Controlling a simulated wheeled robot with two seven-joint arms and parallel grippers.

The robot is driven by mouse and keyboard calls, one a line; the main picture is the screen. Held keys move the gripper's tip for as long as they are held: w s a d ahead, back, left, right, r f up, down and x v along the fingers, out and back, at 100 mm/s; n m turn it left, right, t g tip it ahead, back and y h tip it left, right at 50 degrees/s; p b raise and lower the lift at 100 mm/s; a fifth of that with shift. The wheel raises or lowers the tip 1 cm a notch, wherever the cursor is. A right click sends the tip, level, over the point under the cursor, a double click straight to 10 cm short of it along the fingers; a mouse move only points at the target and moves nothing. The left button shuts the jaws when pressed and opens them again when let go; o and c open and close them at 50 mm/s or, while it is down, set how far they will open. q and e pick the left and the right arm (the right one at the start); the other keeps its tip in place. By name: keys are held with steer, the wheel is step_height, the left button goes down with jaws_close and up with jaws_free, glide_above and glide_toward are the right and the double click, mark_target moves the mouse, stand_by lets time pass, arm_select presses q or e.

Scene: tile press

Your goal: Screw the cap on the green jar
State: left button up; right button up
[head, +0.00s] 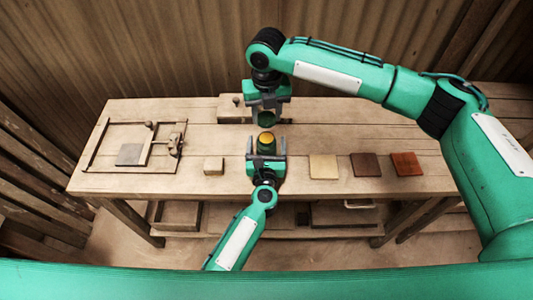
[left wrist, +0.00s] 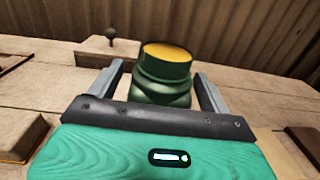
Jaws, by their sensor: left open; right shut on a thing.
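The green jar (head: 267,149) stands upright on the workbench, its yellow top face showing and no cap on it. In the left wrist view the jar (left wrist: 163,83) stands between the two fingers of my left gripper (left wrist: 160,90), with gaps at its sides. The left gripper (head: 266,160) is open around the jar from the near side. My right gripper (head: 267,107) points down behind the jar in the head view. It is shut on a dark green round thing, which looks like the cap (head: 266,119), held apart from the jar. The right gripper is outside the left wrist view.
The workbench (head: 220,150) bears a small wooden block (head: 214,166) left of the jar. A tan tile (head: 323,166), a dark brown tile (head: 365,165) and a reddish tile (head: 406,164) lie to the right. A wooden frame with a grey plate (head: 130,154) is at the left.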

arm_select(q)
steer(key=c, duration=1.5)
arm_select(e)
glide_above(266, 138)
steer(key=shift+f, duration=2.5)
steer(key=shift+f, duration=0.85)
steer(key=shift+f, duration=0.55)
